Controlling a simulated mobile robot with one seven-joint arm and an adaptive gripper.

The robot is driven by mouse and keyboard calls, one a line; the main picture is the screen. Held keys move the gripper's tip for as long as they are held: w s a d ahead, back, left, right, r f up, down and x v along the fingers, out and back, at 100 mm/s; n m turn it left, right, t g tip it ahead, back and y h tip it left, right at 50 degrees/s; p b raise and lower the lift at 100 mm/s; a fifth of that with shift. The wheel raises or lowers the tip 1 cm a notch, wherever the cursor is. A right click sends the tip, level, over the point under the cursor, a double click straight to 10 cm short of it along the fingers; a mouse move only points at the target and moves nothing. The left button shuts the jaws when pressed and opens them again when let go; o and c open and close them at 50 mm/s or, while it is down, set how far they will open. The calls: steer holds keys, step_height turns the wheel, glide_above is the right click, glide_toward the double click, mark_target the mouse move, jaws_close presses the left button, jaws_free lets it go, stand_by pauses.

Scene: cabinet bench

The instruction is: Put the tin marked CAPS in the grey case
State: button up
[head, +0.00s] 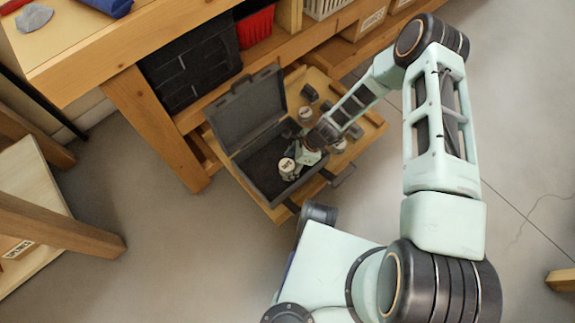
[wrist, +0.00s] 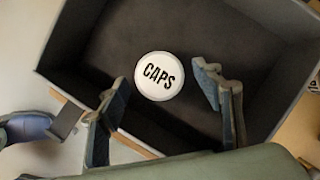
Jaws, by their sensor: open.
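The white-lidded tin marked CAPS (wrist: 160,76) is inside the grey case, over its dark floor, with its lid facing up. It also shows in the head view (head: 287,166). The grey case (head: 262,187) stands in the pulled-out drawer with its lid raised; its wall shows in the wrist view (wrist: 66,38). My gripper (head: 300,159) is at the case, close to the tin. In the wrist view its fingers (wrist: 161,84) are spread, one on each side of the tin, with gaps between. I cannot tell how firmly the tin rests on the floor.
The wooden drawer (head: 372,126) holds another tin (head: 305,113) and several small dark items to the right of the case. The raised case lid (head: 247,105) stands at the back. The bench top (head: 110,45) overhangs at the upper left.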

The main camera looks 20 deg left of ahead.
steer(key=v, duration=0.9)
steer(key=shift+r, duration=0.4)
steer(key=shift+d, duration=0.1)
